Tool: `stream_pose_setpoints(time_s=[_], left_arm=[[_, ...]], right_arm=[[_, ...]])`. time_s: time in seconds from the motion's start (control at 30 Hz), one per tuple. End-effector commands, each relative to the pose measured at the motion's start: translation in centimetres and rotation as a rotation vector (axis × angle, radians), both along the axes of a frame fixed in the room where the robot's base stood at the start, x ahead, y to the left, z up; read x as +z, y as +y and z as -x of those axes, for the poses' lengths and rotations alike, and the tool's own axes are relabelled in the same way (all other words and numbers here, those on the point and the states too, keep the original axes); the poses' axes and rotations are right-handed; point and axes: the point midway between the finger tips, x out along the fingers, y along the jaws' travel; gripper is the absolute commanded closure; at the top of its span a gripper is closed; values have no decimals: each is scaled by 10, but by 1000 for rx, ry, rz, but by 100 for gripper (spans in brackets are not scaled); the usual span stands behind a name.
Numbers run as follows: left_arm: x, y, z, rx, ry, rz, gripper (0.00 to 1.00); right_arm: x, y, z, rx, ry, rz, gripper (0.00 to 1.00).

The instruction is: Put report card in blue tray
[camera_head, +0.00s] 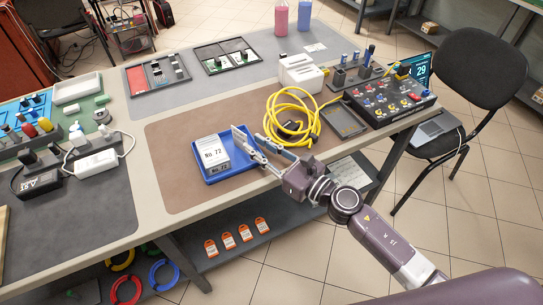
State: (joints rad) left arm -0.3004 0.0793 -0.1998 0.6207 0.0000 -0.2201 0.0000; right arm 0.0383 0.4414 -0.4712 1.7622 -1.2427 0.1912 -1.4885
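The blue tray (241,177) lies on the brown mat at the middle of the table. A white and grey piece marked "No. 72" (213,153) is in its left part; it may be the report card, but the small print is unreadable. My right gripper (248,136) reaches in from the lower right, with its fingers over the tray's right side. The fingers are spread apart with nothing seen between them. They are to the right of the marked piece and apart from it. My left gripper is not in view.
A coiled yellow hose (293,117) lies just right of the tray, beside a dark empty tray (345,119). A control panel (392,101) stands at the table's right end. Chargers (95,163) lie on the left mat. The brown mat (180,185) is clear left of the tray.

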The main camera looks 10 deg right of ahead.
Motion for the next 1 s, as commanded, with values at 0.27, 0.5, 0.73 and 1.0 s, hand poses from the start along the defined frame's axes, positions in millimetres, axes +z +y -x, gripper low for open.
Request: stream_pose_setpoints(time_s=[0.27, 0.5, 0.73, 1.0], left_arm=[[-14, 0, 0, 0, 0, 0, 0], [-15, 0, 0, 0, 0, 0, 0], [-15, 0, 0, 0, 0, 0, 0], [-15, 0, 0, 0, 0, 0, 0]], right_arm=[[-3, -28, 34, 0, 1, 0, 78], [0, -34, 41, 0, 0, 0, 78], [0, -34, 41, 0, -1, -1, 78], [2, -35, 40, -10, 8, -19, 78]])
